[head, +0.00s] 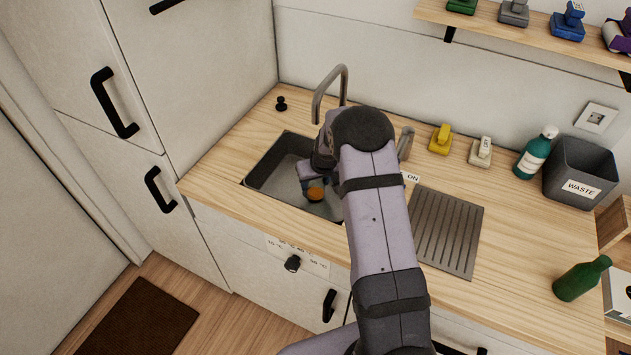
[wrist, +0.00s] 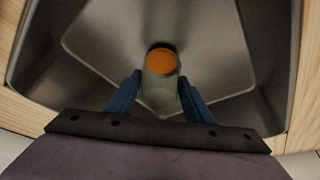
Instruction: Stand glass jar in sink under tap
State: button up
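The glass jar (wrist: 160,88) is a pale, see-through cylinder with an orange lid, seen in the wrist view inside the grey sink (wrist: 85,45). My gripper (wrist: 159,78) has a blue finger close against each side of it and appears shut on it. In the head view the orange lid of the jar (head: 315,194) shows low in the sink (head: 277,163), near its front right. My gripper (head: 312,184) reaches down there, partly hidden by my arm. I cannot tell whether the jar touches the sink floor. The curved metal tap (head: 330,78) rises behind the sink.
A black knob (head: 281,104) stands left of the tap. A metal lever (head: 405,143) by an ON label, yellow (head: 440,139) and white (head: 481,152) items, a teal bottle (head: 534,155) and a waste bin (head: 580,172) lie right. The drainboard (head: 446,231) is bare.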

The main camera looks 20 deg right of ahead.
jog(key=shift+o, duration=1.4)
jog(key=shift+r+p, duration=0.25)
jog(key=shift+p, duration=0.05)
jog(key=b+v, duration=0.2)
jog(key=v, duration=1)
jog(key=shift+b, duration=0.35)
jog(key=s+a, duration=0.2)
jog(key=s, duration=0.2)
jog(key=s+a+g, duration=0.1)
jog(key=s, duration=0.3)
jog(key=s+a+r+g, duration=0.1)
jog(key=s+a, duration=0.1)
jog(key=s, duration=0.2)
jog(key=shift+s+a, duration=0.25)
jog(key=shift+a, duration=0.05)
jog(key=s+a+f+g, duration=0.1)
jog(key=s+a+g, duration=0.1)
jog(key=s, duration=1.5)
jog(key=shift+a+g, duration=0.3)
jog(key=shift+a, duration=0.15)
